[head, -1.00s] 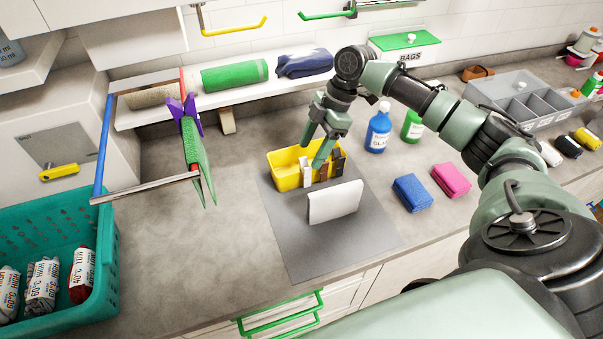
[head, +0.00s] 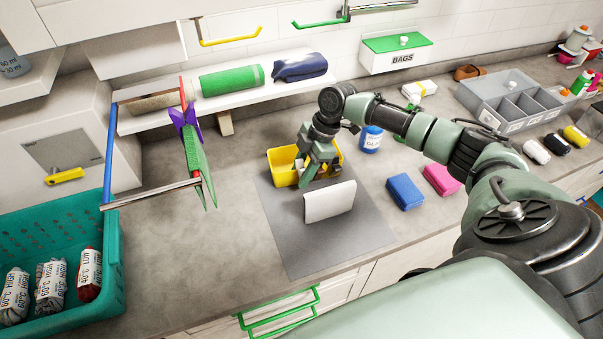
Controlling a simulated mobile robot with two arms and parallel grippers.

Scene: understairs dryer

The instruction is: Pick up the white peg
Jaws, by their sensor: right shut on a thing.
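My left gripper is not in view.
A white upright panel (head: 330,201) stands on the grey mat (head: 290,235) just in front of the gripper. Blue (head: 405,191) and pink (head: 442,180) blocks lie to the right. A teal basket (head: 113,250) is at left.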

